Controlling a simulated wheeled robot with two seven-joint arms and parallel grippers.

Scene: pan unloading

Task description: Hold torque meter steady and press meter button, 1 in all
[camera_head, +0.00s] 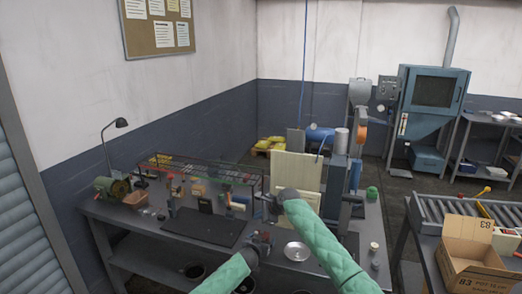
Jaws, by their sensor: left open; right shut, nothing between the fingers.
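My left gripper (262,238) is the lower one, over the front edge of the workbench (183,229); it is open. My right gripper (270,206) is above and slightly right of it, over the bench; it is shut with nothing held. A small dark upright device (205,203) stands behind the black mat, left of both grippers and apart from them. I cannot tell whether it is the torque meter. No meter button can be made out at this size, and the arms hide part of the bench.
A black mat (203,227) lies on the bench. A silver dish (296,251) is right of the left gripper. A wire rack (205,170) runs along the back. A green machine (112,187) and a lamp (121,123) are at left. An open cardboard box (470,250) is at right.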

